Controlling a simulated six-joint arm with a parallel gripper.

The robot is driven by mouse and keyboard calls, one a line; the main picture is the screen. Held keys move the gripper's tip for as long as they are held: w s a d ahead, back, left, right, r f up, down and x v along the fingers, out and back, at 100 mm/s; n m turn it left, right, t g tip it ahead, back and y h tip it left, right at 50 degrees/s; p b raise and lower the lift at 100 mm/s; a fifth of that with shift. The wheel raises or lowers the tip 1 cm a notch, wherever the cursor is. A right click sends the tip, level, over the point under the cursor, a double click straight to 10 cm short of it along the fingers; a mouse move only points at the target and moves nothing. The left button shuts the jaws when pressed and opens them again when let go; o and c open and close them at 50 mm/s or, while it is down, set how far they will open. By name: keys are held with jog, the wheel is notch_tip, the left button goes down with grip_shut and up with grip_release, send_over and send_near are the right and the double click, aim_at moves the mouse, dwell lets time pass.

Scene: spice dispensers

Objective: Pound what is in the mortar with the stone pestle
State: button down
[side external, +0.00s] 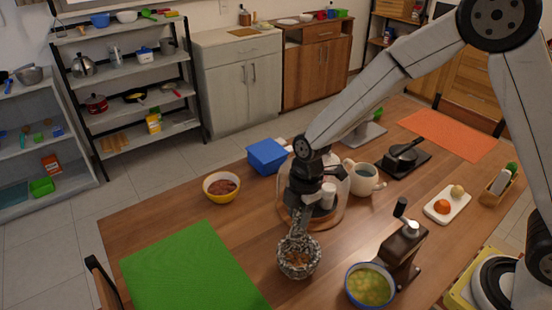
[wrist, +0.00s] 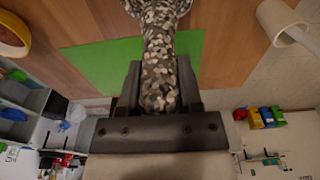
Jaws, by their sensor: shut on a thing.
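The speckled grey stone mortar (side external: 299,259) stands upright on the wooden table near its front middle, with brownish contents partly visible inside. The speckled stone pestle (side external: 299,226) is roughly upright, its lower end down in the mouth of the mortar. Whether its tip touches the contents is hidden. My gripper (side external: 304,203) is above the mortar, shut on the pestle's upper part. In the wrist view, my gripper (wrist: 160,88) has its dark fingers on both sides of the pestle (wrist: 158,60), which runs away toward the mortar (wrist: 160,6) at the top edge.
A coffee grinder (side external: 402,250) and a soup bowl (side external: 350,290) stand right of the mortar. Behind are a glass vessel (side external: 340,200), a mug (side external: 362,180), a blue box (side external: 267,155) and a yellow bowl (side external: 213,193). A green mat (side external: 190,270) lies left, with bare table between.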

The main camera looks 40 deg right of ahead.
aim_at(300, 233)
jog(key=shift+d+f, duration=0.1)
jog(key=shift+d, duration=0.35)
jog(key=shift+f, duration=0.1)
jog(key=shift+f, duration=3.35)
jog(key=shift+f, duration=0.1)
jog(key=shift+f, duration=1.45)
